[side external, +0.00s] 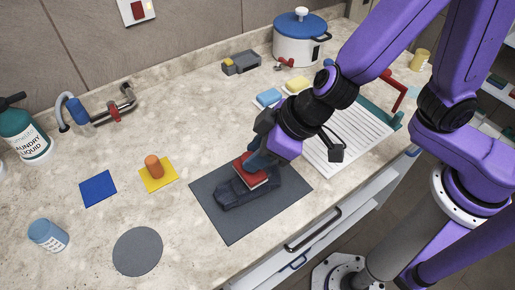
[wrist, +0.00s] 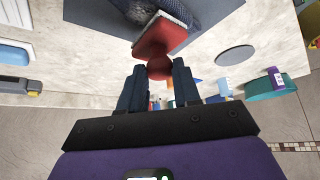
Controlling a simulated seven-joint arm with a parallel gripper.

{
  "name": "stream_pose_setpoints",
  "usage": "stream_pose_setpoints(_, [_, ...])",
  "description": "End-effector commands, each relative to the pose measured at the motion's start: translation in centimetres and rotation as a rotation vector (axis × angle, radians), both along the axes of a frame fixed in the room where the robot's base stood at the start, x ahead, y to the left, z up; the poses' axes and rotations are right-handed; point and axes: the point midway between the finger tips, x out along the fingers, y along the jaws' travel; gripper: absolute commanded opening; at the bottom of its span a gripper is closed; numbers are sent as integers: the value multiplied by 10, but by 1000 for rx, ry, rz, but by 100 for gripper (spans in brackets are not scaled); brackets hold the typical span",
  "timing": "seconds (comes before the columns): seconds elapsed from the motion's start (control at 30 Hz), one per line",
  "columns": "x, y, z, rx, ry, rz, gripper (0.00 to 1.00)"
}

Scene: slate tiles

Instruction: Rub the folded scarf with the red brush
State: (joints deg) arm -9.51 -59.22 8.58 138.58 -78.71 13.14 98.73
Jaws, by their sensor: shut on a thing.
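My gripper (side external: 261,158) is shut on the round handle of the red brush (side external: 251,178). In the wrist view the red brush (wrist: 158,36) sits between the two dark fingers (wrist: 159,68), with its flat red block and pale bristle edge beyond them. The folded scarf (side external: 232,194) is a dark bundle on the dark grey mat (side external: 225,230). The brush is right over the scarf and appears to rest on it; exact contact is hidden. Part of the scarf (wrist: 138,12) shows beyond the brush in the wrist view.
A yellow square with an orange cylinder (side external: 153,166), a blue square (side external: 98,189) and a grey disc (side external: 138,252) lie left of the mat. A white ridged board (side external: 345,140) lies to the right. A blue-lidded pot (side external: 298,40) stands behind.

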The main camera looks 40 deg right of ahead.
Motion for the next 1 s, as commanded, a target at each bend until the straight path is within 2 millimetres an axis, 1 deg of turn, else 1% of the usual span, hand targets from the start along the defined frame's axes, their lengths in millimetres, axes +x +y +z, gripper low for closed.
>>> stream_pose_setpoints(0.83, [0, 0, -13, 2, 2, 0, 8])
stream_pose_setpoints(1.0, [-1, -8, -13, 2, 0, 0, 8])
